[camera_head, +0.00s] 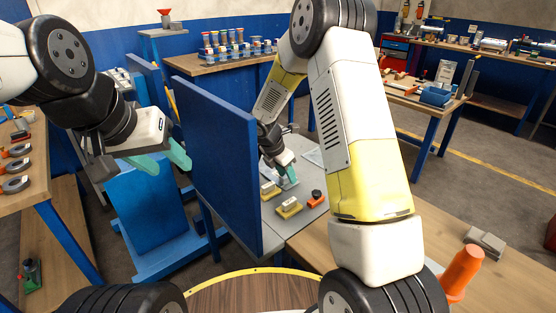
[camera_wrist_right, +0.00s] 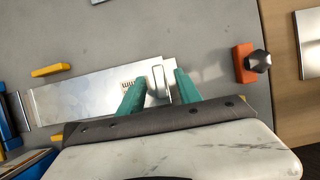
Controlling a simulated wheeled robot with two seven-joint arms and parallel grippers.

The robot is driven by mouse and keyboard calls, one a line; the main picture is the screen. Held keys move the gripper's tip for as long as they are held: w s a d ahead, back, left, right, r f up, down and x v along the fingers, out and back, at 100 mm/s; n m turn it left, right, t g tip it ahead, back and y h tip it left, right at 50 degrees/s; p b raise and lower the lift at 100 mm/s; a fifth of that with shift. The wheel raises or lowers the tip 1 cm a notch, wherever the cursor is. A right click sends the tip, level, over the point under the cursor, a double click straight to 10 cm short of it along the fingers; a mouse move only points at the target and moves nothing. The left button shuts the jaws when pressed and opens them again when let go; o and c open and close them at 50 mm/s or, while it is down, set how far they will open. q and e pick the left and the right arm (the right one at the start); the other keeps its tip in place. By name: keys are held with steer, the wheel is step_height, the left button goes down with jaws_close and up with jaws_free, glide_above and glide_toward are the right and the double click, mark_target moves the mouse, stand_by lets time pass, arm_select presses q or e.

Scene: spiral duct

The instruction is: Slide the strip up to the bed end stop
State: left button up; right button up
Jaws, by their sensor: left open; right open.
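A flat silver metal strip (camera_wrist_right: 80,103) lies on the grey bed (camera_wrist_right: 190,35) in the right wrist view, running from the left toward the middle. A printed mark and an outlined slot show near its right end. My right gripper (camera_wrist_right: 160,88) is open, with its teal fingers spread over that right end; whether they touch it I cannot tell. In the head view my right gripper (camera_head: 287,175) is low over the bed. My left gripper (camera_head: 163,160) is open and empty, left of the blue panel. I cannot tell for sure which part is the end stop.
A tall blue panel (camera_head: 212,150) stands between my arms and hides part of the bed. An orange block with a black knob (camera_wrist_right: 246,63) sits right of the strip. A yellow block (camera_wrist_right: 51,70) lies beyond its left part. Bare bed lies between these blocks.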

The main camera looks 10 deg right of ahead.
steer(key=shift+c, duration=0.2)
jaws_close()
steer(key=shift+s+d, duration=0.75)
steer(key=shift+s, duration=0.35)
steer(key=shift+s+d, duration=0.75)
steer(key=shift+s, duration=0.4)
steer(key=shift+s+d, duration=0.75)
steer(key=shift+s, duration=0.35)
jaws_free()
